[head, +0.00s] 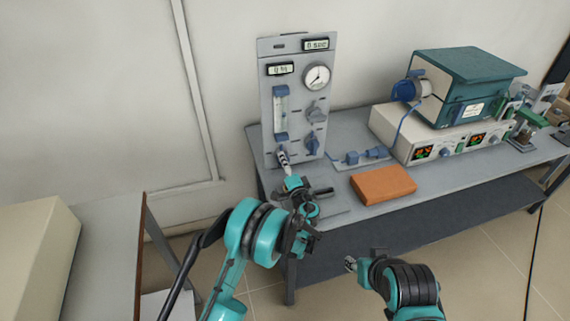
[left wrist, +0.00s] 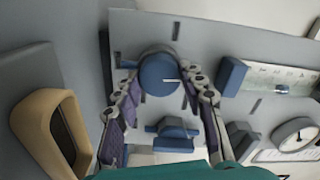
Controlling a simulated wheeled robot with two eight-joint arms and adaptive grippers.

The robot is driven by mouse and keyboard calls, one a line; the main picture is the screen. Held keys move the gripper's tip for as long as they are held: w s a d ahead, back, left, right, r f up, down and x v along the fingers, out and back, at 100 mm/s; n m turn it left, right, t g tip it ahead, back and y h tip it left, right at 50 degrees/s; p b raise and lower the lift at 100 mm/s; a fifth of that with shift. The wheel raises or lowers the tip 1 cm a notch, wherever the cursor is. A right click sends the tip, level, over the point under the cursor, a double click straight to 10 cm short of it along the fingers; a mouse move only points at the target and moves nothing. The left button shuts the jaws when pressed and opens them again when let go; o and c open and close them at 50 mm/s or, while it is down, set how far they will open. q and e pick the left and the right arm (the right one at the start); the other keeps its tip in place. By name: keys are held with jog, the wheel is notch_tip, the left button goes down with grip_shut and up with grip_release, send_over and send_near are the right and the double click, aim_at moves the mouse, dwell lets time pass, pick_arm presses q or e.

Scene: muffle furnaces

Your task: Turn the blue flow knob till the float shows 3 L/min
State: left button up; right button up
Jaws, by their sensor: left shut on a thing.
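The blue flow knob (left wrist: 158,75) sits low on the grey gas panel (head: 265,95), below the flow tube (head: 282,108). My left gripper (head: 283,160) reaches up to the panel's lower left. In the left wrist view the two fingers of my left gripper (left wrist: 162,82) lie on either side of the knob, shut on it. The flow tube also shows in the left wrist view (left wrist: 285,78), lying sideways. The float is too small to read in either view. My right gripper (head: 351,264) hangs low in front of the bench, its jaws unclear.
Two more blue-grey knobs, a round gauge (head: 316,77) and small displays share the panel. An orange-brown block (head: 383,185) lies on the bench (head: 450,176). A teal-topped furnace (head: 468,82) stands on a white control unit (head: 400,135) to the right.

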pick_arm(q)
jog(key=o, duration=1.2)
jog(key=shift+c, duration=0.2)
jog(key=v, duration=1.2)
